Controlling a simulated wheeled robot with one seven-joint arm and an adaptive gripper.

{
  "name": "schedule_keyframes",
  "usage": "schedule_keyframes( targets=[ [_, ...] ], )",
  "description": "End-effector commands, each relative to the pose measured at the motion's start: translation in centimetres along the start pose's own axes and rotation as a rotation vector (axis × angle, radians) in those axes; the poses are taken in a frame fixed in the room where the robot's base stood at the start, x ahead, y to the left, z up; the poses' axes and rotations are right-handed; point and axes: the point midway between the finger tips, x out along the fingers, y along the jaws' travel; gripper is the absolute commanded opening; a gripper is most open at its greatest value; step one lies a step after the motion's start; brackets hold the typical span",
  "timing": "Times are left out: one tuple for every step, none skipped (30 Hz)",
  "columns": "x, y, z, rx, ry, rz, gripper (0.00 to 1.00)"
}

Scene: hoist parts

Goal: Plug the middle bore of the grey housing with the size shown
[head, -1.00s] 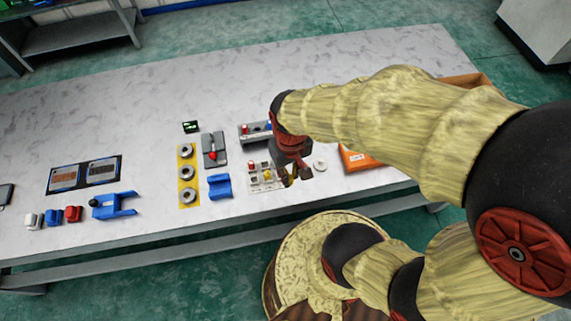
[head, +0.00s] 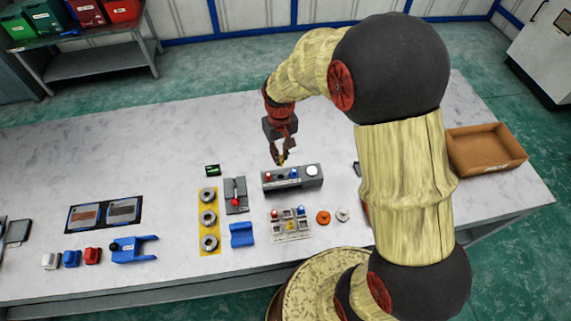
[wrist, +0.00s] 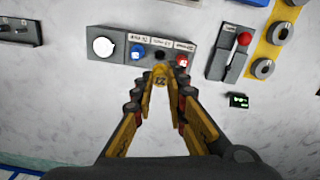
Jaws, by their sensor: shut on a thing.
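The grey housing (head: 306,182) lies on the table. In the wrist view the housing (wrist: 120,54) has a red plug (wrist: 181,61) and a blue plug (wrist: 138,51) on either side of a dark middle bore (wrist: 160,56), plus a large white disc at one end. My gripper (head: 283,160) is shut on a small yellow piece (wrist: 160,79) with a dark marking I cannot read surely. It is close to the housing, just behind it in the head view, in line with the middle bore in the wrist view. A small display (head: 212,170) shows green characters too small to read.
A grey slotted block (head: 236,203) and a yellow strip with rings (head: 208,232) lie left. The table behind is clear.

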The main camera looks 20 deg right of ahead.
Motion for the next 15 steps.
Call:
schedule_keyframes(
  targets=[
    [0.2, 0.0, 0.1, -0.004, -0.001, -0.001, 0.01],
    [0.3, 0.0, 0.1, -0.004, -0.001, -0.001, 0.01],
    [0.4, 0.0, 0.1, -0.004, -0.001, -0.001, 0.01],
    [0.6, 0.0, 0.1, -0.004, -0.001, -0.001, 0.01],
    [0.7, 0.0, 0.1, -0.004, -0.001, -0.001, 0.01],
    [0.9, 0.0, 0.1, -0.004, -0.001, -0.001, 0.01],
    [1.1, 0.0, 0.1, -0.004, -0.001, -0.001, 0.01],
    [1.3, 0.0, 0.1, -0.004, -0.001, -0.001, 0.01],
    [1.6, 0.0, 0.1, -0.004, -0.001, -0.001, 0.01],
    [1.9, 0.0, 0.1, -0.004, -0.001, -0.001, 0.01],
    [2.1, 0.0, 0.1, -0.004, -0.001, -0.001, 0.01],
    [2.5, 0.0, 0.1, -0.004, -0.001, -0.001, 0.01],
    [2.8, 0.0, 0.1, -0.004, -0.001, -0.001, 0.01],
    [3.1, 0.0, 0.1, -0.004, 0.0, -0.001, 0.01],
    [3.4, 0.0, 0.1, -0.004, 0.0, -0.001, 0.01]
  ],
)
